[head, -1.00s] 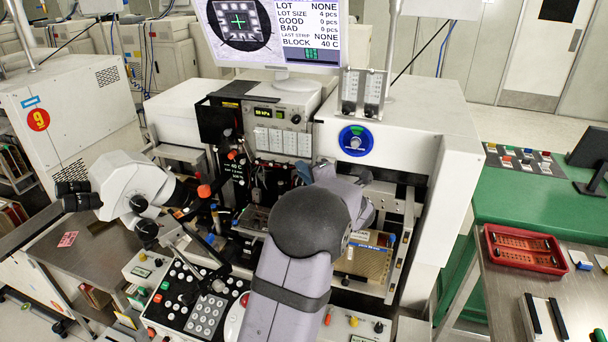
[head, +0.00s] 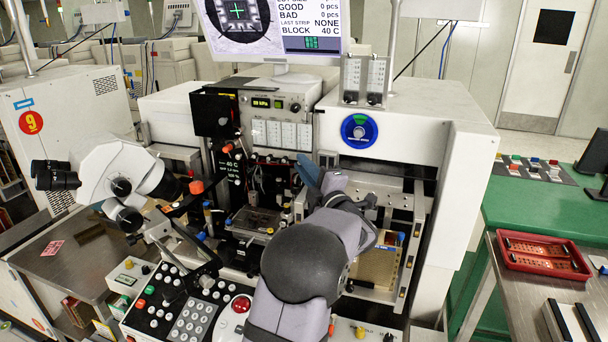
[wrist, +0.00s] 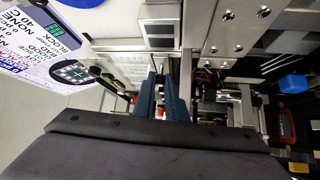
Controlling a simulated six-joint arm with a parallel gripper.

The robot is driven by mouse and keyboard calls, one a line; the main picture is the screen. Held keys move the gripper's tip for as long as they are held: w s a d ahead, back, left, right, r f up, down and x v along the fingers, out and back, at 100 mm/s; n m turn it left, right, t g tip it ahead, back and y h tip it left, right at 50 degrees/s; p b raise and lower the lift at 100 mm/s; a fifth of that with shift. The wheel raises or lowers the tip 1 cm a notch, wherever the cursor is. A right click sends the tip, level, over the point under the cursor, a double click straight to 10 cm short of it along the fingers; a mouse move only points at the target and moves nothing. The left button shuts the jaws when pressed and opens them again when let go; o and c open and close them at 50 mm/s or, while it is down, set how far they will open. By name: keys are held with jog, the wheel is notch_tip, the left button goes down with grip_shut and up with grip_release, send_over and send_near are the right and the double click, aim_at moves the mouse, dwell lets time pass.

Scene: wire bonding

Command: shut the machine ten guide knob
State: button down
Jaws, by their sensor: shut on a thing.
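My gripper (head: 309,165) reaches into the front of the white machine, left of its open bay. Its blue fingers also show in the wrist view (wrist: 162,80), pointing away from the camera and close together. They are shut on a small part at the machine front, which I take to be the guide knob. The knob itself is hidden by the fingers, and its turn position cannot be made out. My wrist and forearm cover part of the area below it in the head view.
A blue round dial (head: 359,131) is on the white housing above right. The microscope (head: 121,180) stands left, and a button panel (head: 190,312) lies in front. The monitor (head: 270,28) is above. A red tray (head: 543,254) sits on the right-hand table.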

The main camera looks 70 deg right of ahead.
dwell(0.3)
jog(key=c, duration=1.8)
grip_release()
jog(key=shift+s+a, duration=0.1)
jog(key=shift+s, duration=0.05)
jog(key=b+v, duration=0.2)
jog(key=v, duration=0.5)
